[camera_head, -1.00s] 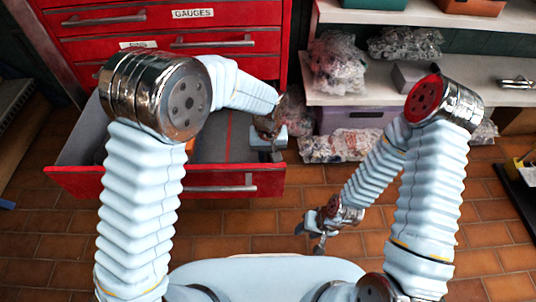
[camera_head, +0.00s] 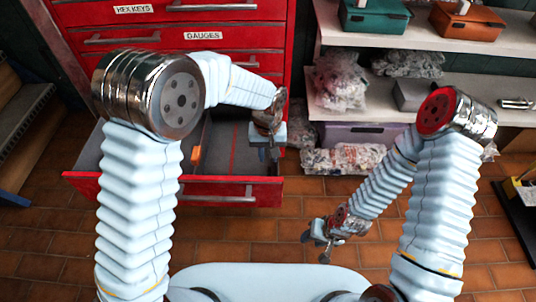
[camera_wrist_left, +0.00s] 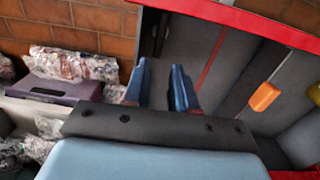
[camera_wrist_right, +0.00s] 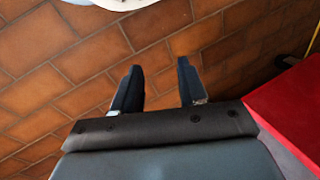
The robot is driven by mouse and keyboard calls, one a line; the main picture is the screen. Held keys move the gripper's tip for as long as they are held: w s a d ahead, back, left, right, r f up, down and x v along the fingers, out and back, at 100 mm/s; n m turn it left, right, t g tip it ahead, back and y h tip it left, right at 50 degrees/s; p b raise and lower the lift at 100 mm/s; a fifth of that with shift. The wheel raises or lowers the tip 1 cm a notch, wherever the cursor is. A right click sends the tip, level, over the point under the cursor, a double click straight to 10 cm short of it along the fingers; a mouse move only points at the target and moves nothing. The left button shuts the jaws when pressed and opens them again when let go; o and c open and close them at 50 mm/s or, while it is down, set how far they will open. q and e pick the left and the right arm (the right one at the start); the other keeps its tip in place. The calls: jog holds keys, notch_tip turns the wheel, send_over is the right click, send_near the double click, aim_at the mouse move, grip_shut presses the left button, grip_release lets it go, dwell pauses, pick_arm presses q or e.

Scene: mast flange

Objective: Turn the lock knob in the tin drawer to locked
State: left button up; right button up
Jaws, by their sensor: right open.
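A red drawer front (camera_head: 225,192) stands pulled out low in the cabinet, with a grey, divided inside. An orange piece (camera_head: 196,154) lies in it, and it also shows in the left wrist view (camera_wrist_left: 265,97); I cannot tell whether it is the lock knob. A yellow thing (camera_wrist_left: 315,94) is cut off at that view's right edge. My left gripper (camera_head: 272,158) is open and empty, over the drawer's right end, apart from the orange piece. My right gripper (camera_head: 321,243) is open and empty above the floor. My left arm hides part of the drawer.
The red cabinet's closed drawers carry HEX KEYS and GAUGES labels (camera_head: 203,35). Shelves (camera_head: 380,92) at the right hold wrapped bundles (camera_head: 340,78), a green bin (camera_head: 376,16) and an orange bin (camera_head: 467,20). A purple box (camera_head: 352,135) stands below. Tiled floor between is clear.

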pick_arm(q)
jog(key=a+n+h, duration=0.1)
jog(key=a+n, duration=0.1)
jog(key=n, duration=0.1)
jog(key=a+f+n+g+h, duration=0.1)
jog(key=a+n, duration=0.1)
jog(key=a, duration=0.1)
jog(key=s+a+f+n+g+h, duration=0.1)
jog(key=a+n+h, duration=0.1)
jog(key=a+n, duration=0.1)
jog(key=shift+n, duration=0.3)
grip_shut()
jog(key=w+a+n+t+h, duration=0.1)
jog(key=a+n+t+h, duration=0.1)
jog(key=a+n+h, duration=0.5)
jog(key=d+f+n+y+b, duration=0.1)
jog(key=d+f, duration=0.4)
jog(key=d, duration=0.6)
jog(key=shift+w+d+f+n+y, duration=0.2)
jog(key=shift+d+f+n+y, duration=0.15)
jog(key=shift+n, duration=0.25)
pick_arm(e)
jog(key=shift+s+a+f, duration=0.3)
jog(key=shift+a+f, duration=0.4)
jog(key=shift+a, duration=0.05)
pick_arm(q)
jog(key=shift+a, duration=0.1)
